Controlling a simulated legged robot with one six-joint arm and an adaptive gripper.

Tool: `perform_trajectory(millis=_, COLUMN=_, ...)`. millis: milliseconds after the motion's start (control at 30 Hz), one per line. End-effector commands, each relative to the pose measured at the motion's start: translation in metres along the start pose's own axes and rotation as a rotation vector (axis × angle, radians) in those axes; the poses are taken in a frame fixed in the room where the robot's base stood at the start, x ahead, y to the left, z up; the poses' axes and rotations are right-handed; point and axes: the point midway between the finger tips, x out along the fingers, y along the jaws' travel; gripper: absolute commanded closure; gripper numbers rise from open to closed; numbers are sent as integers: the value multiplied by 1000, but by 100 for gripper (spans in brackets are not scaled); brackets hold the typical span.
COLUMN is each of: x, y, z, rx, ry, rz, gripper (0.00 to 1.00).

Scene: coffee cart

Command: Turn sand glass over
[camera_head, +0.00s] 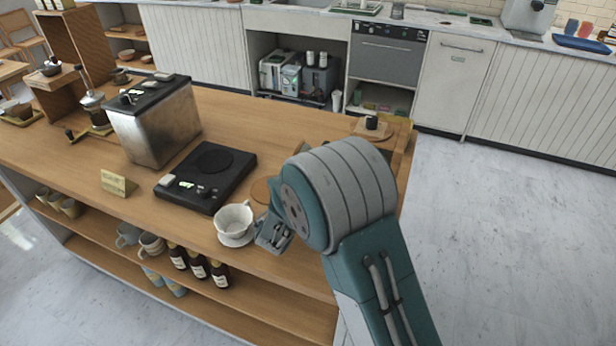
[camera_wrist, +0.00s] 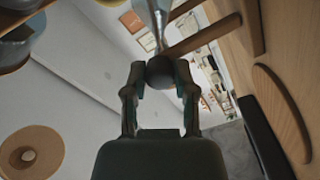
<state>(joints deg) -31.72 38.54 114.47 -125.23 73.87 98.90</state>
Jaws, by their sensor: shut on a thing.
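The sand glass (camera_wrist: 160,70) shows in the wrist view, with a dark round end between my fingertips and a clear, narrower glass part (camera_wrist: 155,18) running up past them to the top edge. My gripper (camera_wrist: 160,79) is shut on the dark round end, one finger on each side. Wooden bars lie close beside the glass part; I cannot tell whether they belong to it. In the head view my arm hides the sand glass and most of my gripper (camera_head: 272,235), which is near the counter's right end beside the white dripper cup.
A white cup (camera_head: 234,220) on a saucer stands close left of my gripper. A black scale (camera_head: 207,178), a small sign (camera_head: 117,183) and a metal machine (camera_head: 155,120) stand farther left on the wooden counter (camera_head: 270,110). Bottles and mugs fill the shelf below.

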Motion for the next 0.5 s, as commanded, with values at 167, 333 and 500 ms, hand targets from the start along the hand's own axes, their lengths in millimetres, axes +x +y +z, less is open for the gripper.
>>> perform_trajectory(millis=167, x=-2, y=-6, z=5, rx=4, ry=-8, rz=-16, gripper=100)
perform_trajectory(millis=333, x=-2, y=-6, z=5, rx=5, ry=-8, rz=-16, gripper=100)
perform_trajectory(millis=500, x=-2, y=-6, z=5, rx=4, ry=-8, rz=-16, gripper=56)
